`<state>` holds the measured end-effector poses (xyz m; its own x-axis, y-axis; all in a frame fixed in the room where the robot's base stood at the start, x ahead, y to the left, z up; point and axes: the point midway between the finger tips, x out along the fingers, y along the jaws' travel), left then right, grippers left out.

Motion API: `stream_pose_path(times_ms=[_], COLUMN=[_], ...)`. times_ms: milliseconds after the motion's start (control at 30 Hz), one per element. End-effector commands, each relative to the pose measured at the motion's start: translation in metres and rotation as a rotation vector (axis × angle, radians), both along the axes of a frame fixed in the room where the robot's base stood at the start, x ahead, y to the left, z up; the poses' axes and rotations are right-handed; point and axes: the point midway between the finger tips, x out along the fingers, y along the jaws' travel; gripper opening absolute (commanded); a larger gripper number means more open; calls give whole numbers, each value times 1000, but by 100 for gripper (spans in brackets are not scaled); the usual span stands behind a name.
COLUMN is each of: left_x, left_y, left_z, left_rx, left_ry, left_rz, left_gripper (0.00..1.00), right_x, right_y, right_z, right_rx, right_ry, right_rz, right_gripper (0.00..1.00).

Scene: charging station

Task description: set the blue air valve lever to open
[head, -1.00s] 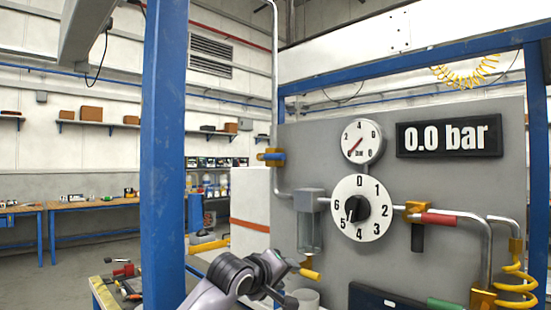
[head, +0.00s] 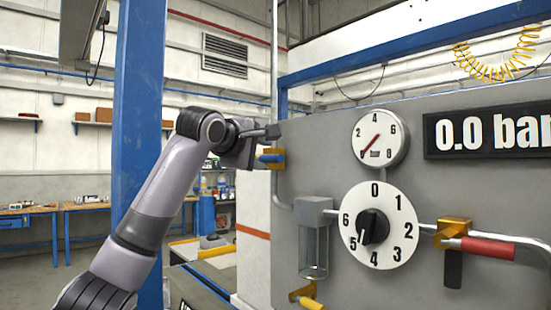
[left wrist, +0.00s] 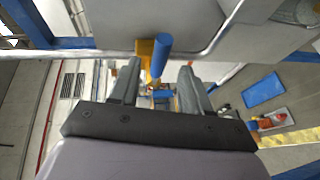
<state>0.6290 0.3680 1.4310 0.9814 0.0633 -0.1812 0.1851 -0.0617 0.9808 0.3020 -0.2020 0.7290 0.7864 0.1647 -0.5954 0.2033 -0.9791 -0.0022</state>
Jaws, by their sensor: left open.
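The blue air valve lever (head: 270,158) sits on a brass valve body (head: 279,153) on the vertical pipe at the panel's left edge. It sticks out sideways, across the pipe. In the left wrist view the lever (left wrist: 161,55) shows ahead, with the brass body (left wrist: 145,47) behind it. My left gripper (head: 270,132) is at the lever, slightly above it in the head view. Its jaws (left wrist: 160,68) are open, and the lever lies between the fingertips in the wrist picture. I cannot tell whether they touch. My right gripper is out of view.
A blue post (head: 139,100) stands behind my left arm.

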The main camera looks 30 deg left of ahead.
Motion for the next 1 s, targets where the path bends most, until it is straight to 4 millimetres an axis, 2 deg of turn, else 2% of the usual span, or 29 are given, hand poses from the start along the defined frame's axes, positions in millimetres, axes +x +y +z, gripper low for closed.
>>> stream_pose_path(times_ms=[200,400,767,800,933,1000], left_x=[33,53,58,58,58,58], left_y=[2,3,3,3,3,3], left_z=[-3,-8,-11,-11,-11,-11], left_rx=[1,3,3,3,3,3], left_ry=[4,1,-1,-1,-1,0], left_rz=[1,0,-1,-1,-1,-1], left_gripper=[47,47,47,44,2,0], right_x=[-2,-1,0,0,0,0], right_y=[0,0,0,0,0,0], right_z=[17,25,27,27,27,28], right_rx=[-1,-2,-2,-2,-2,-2], right_ry=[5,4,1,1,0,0], right_rz=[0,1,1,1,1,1], right_gripper=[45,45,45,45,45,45])
